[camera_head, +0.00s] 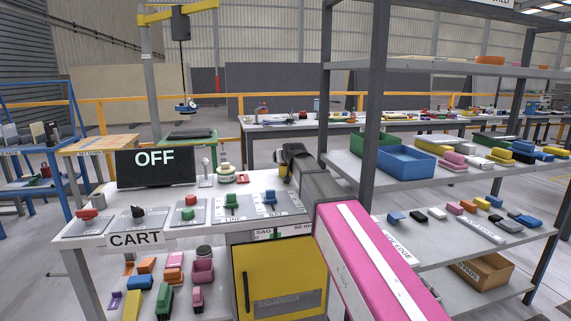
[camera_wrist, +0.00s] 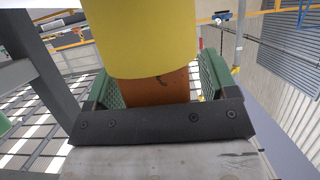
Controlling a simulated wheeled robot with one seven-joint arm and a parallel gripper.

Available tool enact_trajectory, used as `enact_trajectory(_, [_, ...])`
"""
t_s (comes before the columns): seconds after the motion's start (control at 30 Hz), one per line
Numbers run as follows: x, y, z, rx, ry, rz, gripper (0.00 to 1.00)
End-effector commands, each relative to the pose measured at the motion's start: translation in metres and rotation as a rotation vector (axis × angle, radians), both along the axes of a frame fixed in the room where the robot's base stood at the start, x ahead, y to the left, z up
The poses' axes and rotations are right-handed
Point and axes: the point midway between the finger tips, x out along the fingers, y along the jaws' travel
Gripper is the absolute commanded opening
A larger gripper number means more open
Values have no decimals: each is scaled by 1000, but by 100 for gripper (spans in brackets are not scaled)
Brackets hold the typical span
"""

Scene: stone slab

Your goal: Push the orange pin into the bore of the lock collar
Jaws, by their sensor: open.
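In the wrist view my gripper (camera_wrist: 159,83) shows two green ribbed finger pads, spread apart. An orange piece (camera_wrist: 160,88) with small dark marks lies between the pads; it looks like the orange pin. A gap shows at the right pad; contact on the left cannot be told. A large yellow cylinder (camera_wrist: 158,38) covers the upper part of the orange piece and hides how they meet. In the head view a small yellow part (camera_head: 284,171) shows at my arm's far end, over the cart's right back. I cannot make out the lock collar or its bore for certain.
The cart top (camera_head: 150,204) carries switch plates and a black OFF display (camera_head: 155,167). A yellow cabinet door (camera_head: 285,275) is below. A shelf rack with a dark post (camera_head: 375,90) and blue bin (camera_head: 407,160) stands close on the right.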

Motion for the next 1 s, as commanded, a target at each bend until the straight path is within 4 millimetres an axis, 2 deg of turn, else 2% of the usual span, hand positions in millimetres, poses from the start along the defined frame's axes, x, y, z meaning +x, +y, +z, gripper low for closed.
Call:
enact_trajectory(0.13, [-1, 0, 0, 0, 0, 0, 79])
enact_trajectory(0.3, [-1, 0, 0, 0, 0, 0, 23])
enact_trajectory(0.33, [-1, 0, 0, 0, 0, 0, 19])
enact_trajectory(0.67, [-1, 0, 4, 0, -1, 0, 19])
enact_trajectory(0.77, [0, 0, 13, 1, -2, 0, 19])
enact_trajectory(1.0, [0, 0, 53, 1, -4, 0, 19])
